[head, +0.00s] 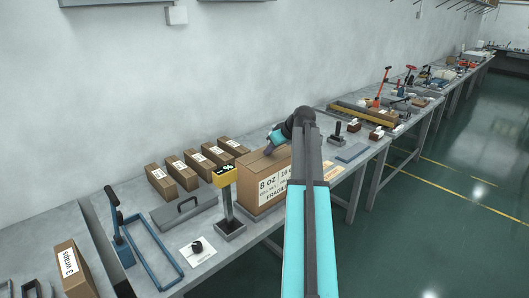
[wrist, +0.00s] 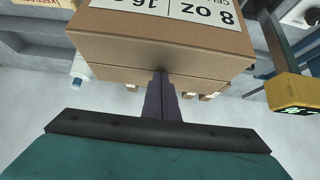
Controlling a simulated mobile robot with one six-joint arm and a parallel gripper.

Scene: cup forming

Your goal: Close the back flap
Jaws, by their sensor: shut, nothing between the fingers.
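A large cardboard box (head: 262,192) with a white "8 OZ" label stands on the bench in the middle of the head view. Its top looks mostly flat there. My gripper (head: 269,149) is at the far edge of its top, partly hidden by my arm. In the wrist view the box (wrist: 150,42) appears upside down, label at the top. My gripper's dark fingers (wrist: 161,76) are shut and empty, with their tips at the box's lower edge in that view. I cannot tell whether they touch it. The back flap cannot be made out separately.
A yellow-headed display post (head: 224,178) stands just left of the box. Several small cartons (head: 184,172) sit in a row behind it. A grey toolbox-like case (head: 184,213) and a blue frame tool (head: 150,243) lie left. A grey wall (head: 180,80) rises behind the bench.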

